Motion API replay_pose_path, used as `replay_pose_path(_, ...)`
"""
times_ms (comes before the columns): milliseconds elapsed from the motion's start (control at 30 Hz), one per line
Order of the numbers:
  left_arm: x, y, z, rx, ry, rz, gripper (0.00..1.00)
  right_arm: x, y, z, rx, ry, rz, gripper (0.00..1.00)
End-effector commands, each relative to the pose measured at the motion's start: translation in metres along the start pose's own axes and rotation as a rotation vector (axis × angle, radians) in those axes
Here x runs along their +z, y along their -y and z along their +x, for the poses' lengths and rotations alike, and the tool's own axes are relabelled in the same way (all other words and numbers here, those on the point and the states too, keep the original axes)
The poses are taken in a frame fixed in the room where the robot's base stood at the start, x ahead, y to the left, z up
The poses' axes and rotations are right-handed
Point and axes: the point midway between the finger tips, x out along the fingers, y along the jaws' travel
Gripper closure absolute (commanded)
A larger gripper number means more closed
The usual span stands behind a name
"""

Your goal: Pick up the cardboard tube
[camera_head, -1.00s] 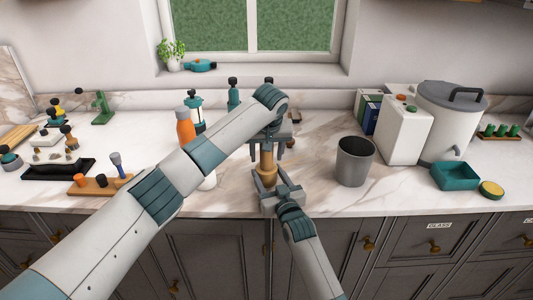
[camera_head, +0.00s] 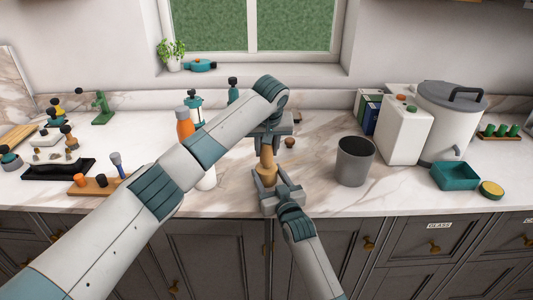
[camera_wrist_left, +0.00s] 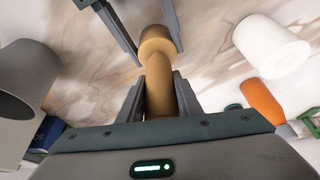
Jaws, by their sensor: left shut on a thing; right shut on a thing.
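The tan cardboard tube (camera_head: 267,160) is near the front edge of the counter, between my two grippers, tilted slightly. My left gripper (camera_head: 267,143) reaches over from the left and is shut on its upper part; my left arm and hand hide some of it. In the left wrist view the tube (camera_wrist_left: 158,90) lies between my left fingers (camera_wrist_left: 159,98), with its wider end farther out. My right gripper (camera_head: 267,180) is shut on the lower part, low over the counter. Its fingers also flank the wide end in the left wrist view.
A grey bin (camera_head: 355,162) stands close on the right. The counter (camera_head: 318,165) before the bin is clear.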

Motion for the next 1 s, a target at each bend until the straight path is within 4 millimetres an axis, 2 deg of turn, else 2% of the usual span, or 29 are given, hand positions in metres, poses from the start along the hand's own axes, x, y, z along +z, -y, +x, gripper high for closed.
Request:
replay_pose_path(600, -0.049, -0.001, -0.117, 0.001, -0.001, 0.000, 0.89, 0.000, 0.000, 0.000, 0.000, 0.000, 0.000, 0.74)
replay_pose_path(800, -0.058, -0.001, -0.141, 0.001, 0.000, 0.000, 0.89, 0.000, 0.000, 0.000, 0.000, 0.000, 0.000, 0.74)
replay_pose_path(1000, -0.061, 0.000, -0.148, 0.000, 0.000, 0.001, 0.89, 0.000, 0.000, 0.000, 0.000, 0.000, 0.000, 0.74)
